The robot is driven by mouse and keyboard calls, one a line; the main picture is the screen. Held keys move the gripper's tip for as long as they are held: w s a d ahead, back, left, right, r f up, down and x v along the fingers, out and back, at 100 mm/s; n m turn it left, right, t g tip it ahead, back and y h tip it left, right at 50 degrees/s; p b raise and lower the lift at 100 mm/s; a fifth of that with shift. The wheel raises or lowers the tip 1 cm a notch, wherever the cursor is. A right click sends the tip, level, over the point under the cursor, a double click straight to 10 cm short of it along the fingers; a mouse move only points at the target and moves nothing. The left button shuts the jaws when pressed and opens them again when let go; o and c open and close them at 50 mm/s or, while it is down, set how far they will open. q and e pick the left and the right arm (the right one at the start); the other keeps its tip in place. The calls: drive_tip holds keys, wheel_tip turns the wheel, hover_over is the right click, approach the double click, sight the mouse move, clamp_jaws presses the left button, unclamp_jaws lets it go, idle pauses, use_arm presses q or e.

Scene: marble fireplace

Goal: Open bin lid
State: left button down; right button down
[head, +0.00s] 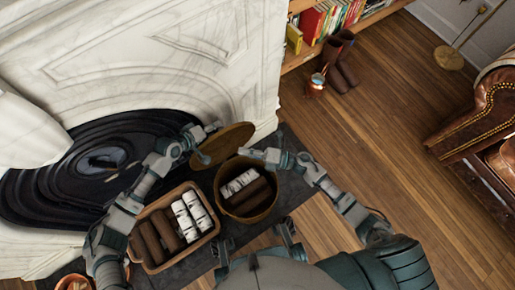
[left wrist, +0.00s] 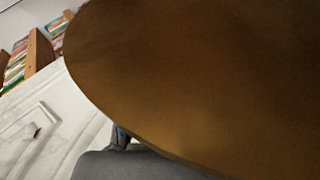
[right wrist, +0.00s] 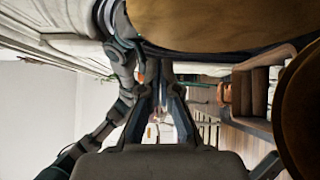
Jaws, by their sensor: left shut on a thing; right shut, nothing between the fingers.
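The round brown bin lid (head: 228,142) is off the bin's mouth, raised and tilted beside the fireplace. It fills most of the left wrist view (left wrist: 200,80) and shows at the top of the right wrist view (right wrist: 220,20). My left gripper (head: 207,131) is shut on the lid at its left side; the lid hides most of its fingers in the left wrist view. The round bin (head: 223,206) stands open below, with brown and white logs inside. My right gripper (head: 254,153) is shut and empty, above the bin's back rim near the lid's lower right edge.
A rectangular basket (head: 151,268) of brown and white logs stands left of the bin. The marble fireplace (head: 190,50) is close behind. Boots (head: 340,62) and a copper pot (head: 315,85) stand near the bookshelf. Wooden floor (head: 370,130) is clear to the right.

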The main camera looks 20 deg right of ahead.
sight(220, 140)
use_arm(q)
drive_tip(key=shift+s+f, duration=0.15)
drive_tip(key=shift+f, duration=0.15)
use_arm(e)
drive_tip(key=w+a, duration=0.1)
drive_tip(key=w, duration=0.1)
drive_tip(key=w+a, duration=0.2)
drive_tip(key=shift+a+r, duration=0.1)
drive_tip(key=shift+a, duration=0.15)
drive_tip(key=shift+w+a, duration=0.15)
drive_tip(key=shift+w, duration=0.4)
